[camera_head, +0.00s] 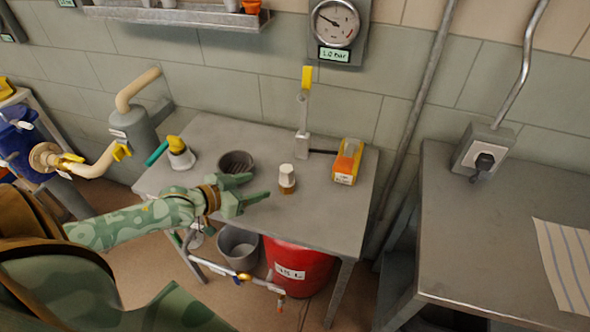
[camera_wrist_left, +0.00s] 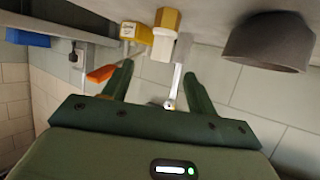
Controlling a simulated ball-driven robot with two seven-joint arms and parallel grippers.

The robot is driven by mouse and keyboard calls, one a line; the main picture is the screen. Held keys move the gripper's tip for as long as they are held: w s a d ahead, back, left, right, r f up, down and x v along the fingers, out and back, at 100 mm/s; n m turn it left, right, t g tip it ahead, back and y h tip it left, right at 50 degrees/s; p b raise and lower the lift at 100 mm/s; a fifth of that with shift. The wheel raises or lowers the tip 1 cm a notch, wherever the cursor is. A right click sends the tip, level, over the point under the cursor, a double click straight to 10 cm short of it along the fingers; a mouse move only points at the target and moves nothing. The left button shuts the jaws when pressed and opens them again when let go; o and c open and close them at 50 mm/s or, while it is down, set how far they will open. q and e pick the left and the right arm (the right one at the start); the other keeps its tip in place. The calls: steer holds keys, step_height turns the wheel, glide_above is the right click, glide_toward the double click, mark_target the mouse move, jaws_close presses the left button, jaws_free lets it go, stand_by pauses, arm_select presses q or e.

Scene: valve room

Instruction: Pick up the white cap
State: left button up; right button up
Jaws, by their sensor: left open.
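The white cap (camera_head: 287,170) sits on top of a small brass-yellow fitting (camera_head: 287,187), which stands upright on the grey table (camera_head: 325,225). My left gripper (camera_head: 259,187) is open and empty, just left of the cap, with its fingers pointing toward it. In the left wrist view the scene appears upside down. There the white cap (camera_wrist_left: 163,46) and the brass fitting (camera_wrist_left: 167,19) show ahead of my open left gripper (camera_wrist_left: 159,72), roughly between the fingertips and apart from them. My right gripper is not in view.
A grey bowl (camera_head: 237,160) stands close behind my left gripper. A yellow-orange box (camera_head: 346,162) lies right of the cap. A pipe with a yellow handle (camera_head: 306,80) rises at the table's back. The table's front right is clear. A red bucket (camera_head: 300,268) stands below.

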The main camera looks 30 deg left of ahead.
mark_target(281, 175)
arm_select(q)
steer(key=b+x, duration=0.2)
steer(key=x, duration=0.5)
steer(key=shift+a+f+b, duration=0.1)
steer(key=shift+f+b, duration=0.1)
steer(key=shift+b, duration=0.1)
steer(key=shift+w+f, duration=0.1)
steer(key=shift+w, duration=0.4)
steer(key=x, duration=0.1)
steer(key=b+x, duration=0.2)
steer(key=x, duration=0.1)
steer(key=shift+w+r, duration=0.1)
steer(key=shift+r, duration=0.2)
steer(key=shift+w+b, duration=0.35)
steer(key=shift+w, duration=0.1)
steer(key=shift+s, duration=0.1)
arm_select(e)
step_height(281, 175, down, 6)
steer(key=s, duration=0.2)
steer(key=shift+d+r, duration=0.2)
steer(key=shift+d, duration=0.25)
arm_select(q)
steer(key=shift+r, duration=0.1)
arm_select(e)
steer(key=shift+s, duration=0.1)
arm_select(q)
steer(key=c, duration=1)
steer(key=shift+c, duration=0.3)
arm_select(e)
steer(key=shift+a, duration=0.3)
